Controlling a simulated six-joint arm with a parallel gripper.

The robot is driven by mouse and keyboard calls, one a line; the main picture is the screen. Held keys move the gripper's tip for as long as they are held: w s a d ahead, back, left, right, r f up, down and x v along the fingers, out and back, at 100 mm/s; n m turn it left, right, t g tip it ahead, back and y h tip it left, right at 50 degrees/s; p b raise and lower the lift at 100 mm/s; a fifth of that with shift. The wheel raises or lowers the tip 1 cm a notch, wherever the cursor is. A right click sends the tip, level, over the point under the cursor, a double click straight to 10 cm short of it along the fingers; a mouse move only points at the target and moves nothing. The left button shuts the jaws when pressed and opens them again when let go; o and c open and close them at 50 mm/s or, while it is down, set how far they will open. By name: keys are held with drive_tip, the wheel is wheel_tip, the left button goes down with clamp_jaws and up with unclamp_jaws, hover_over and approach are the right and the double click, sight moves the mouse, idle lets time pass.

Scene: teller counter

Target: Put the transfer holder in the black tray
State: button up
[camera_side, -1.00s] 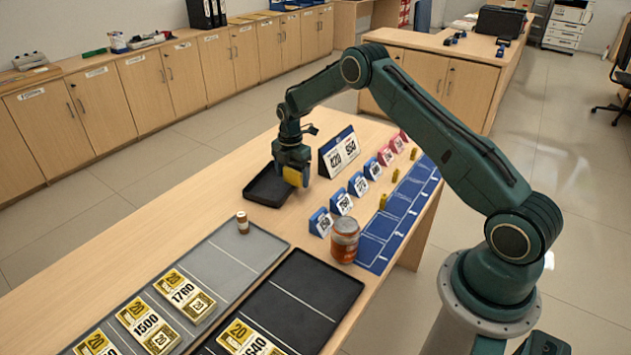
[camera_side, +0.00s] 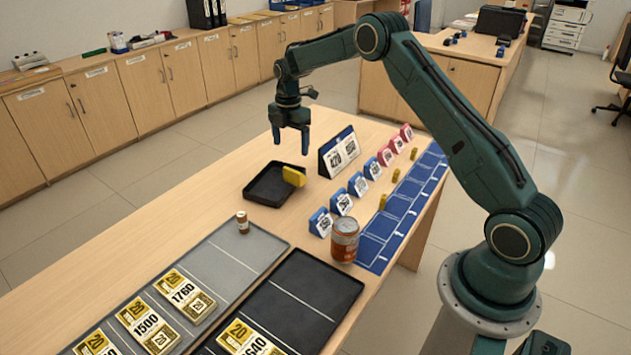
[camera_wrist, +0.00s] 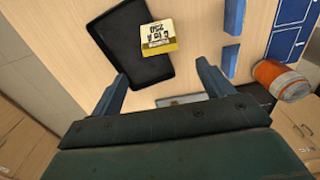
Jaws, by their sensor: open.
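A yellow holder with a white printed label (camera_side: 293,176), which I take for the transfer holder, is at the right edge of the small black tray (camera_side: 262,182). In the wrist view the holder (camera_wrist: 158,38) overlaps the right rim of the tray (camera_wrist: 125,40). It looks tilted, perhaps leaning on the rim; I cannot tell whether it rests fully inside. My gripper (camera_side: 290,147) is open and empty, above the tray and apart from the holder. In the wrist view the spread fingers of my gripper (camera_wrist: 161,73) stand below the holder in the picture.
A large sign (camera_side: 338,152) and a row of blue and pink number stands (camera_side: 357,185) stand right of the tray. An orange can (camera_side: 344,240) and small brown bottle (camera_side: 242,222) stand nearer. Grey (camera_side: 215,270) and large black (camera_side: 310,290) card trays lie in front.

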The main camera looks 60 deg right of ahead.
drive_tip(key=shift+r, duration=0.55)
drive_tip(key=s+a+r+m+t, duration=0.1)
drive_tip(key=s+a+r+m, duration=0.3)
drive_tip(key=r, duration=0.3)
drive_tip(key=s+a+r+m+t, duration=0.1)
drive_tip(key=s+a+r+m, duration=0.15)
drive_tip(key=s+r, duration=0.4)
drive_tip(key=s+a+r+m+t, duration=0.1)
drive_tip(key=s+a+r+m, duration=0.1)
drive_tip(key=s+a+r, duration=0.4)
drive_tip(key=s+a+m+t, duration=0.1)
drive_tip(key=s+m, duration=0.3)
drive_tip(key=s, duration=0.7)
drive_tip(key=s+a+m+t, duration=0.1)
drive_tip(key=s+a+m, duration=0.2)
drive_tip(key=s, duration=0.8)
drive_tip(key=shift+s+a+r+m+t, duration=0.3)
drive_tip(key=shift+s+a+r+m, duration=0.1)
drive_tip(key=shift+m, duration=0.85)
drive_tip(key=shift+o, duration=0.4)
drive_tip(key=shift+w+r, duration=0.1)
drive_tip(key=shift+w, duration=0.1)
